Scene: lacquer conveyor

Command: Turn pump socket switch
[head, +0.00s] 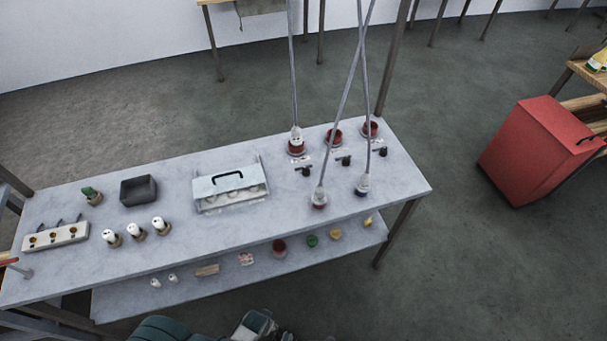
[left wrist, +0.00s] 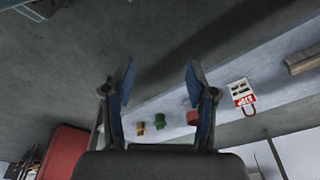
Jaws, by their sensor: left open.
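Three red round sockets, at the left (head: 297,147), middle (head: 334,137) and right (head: 370,129), stand at the right end of the grey table. Small dark switches sit in front of them, at the left (head: 304,171), middle (head: 344,160) and right (head: 383,152). I cannot read which belongs to the pump. A white plug on a hanging cable is at the left socket. Two other cabled plugs (head: 319,198) (head: 362,184) are nearer the front edge. In the left wrist view my left gripper (left wrist: 159,75) is open and empty, apart from everything. My right gripper is not seen.
The grey table (head: 240,240) also bears a handled box (head: 228,190), a dark tray (head: 138,190) and several white-topped bottles. Small pots stand on the lower shelf (head: 190,290). Long cables rise over the sockets. A red cabinet (head: 527,150) stands right; floor between is clear.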

